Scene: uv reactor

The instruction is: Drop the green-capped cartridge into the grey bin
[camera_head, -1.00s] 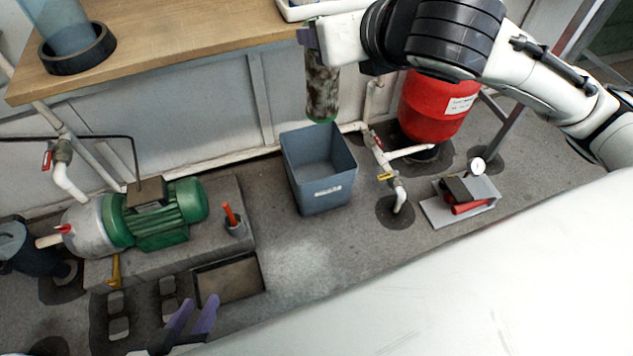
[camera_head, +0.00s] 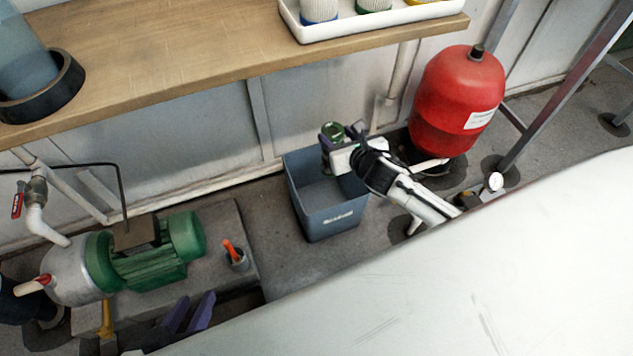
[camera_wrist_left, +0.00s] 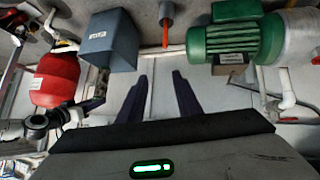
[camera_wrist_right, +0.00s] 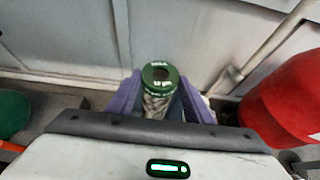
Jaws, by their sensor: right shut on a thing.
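The green-capped cartridge (camera_wrist_right: 160,78) is between the purple fingers of my right gripper (camera_wrist_right: 155,98), its green end with white lettering facing the right wrist camera. In the head view the cartridge (camera_head: 332,131) is small and mostly hidden by my right gripper (camera_head: 338,148), which is shut on it over the bin's back right part. The grey bin (camera_head: 332,222) stands on the floor; whether the cartridge's lower end is inside it is hidden. My left gripper (camera_head: 187,315) is open and empty; its parted fingers also show in the left wrist view (camera_wrist_left: 160,98), with the bin (camera_wrist_left: 108,45) beyond.
A red tank (camera_head: 458,100) stands right of the bin, close to my right arm. A wooden bench (camera_head: 180,50) with a white tray (camera_head: 385,28) is above and behind. A green pump (camera_head: 150,265) and orange-handled tool (camera_head: 232,252) are left.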

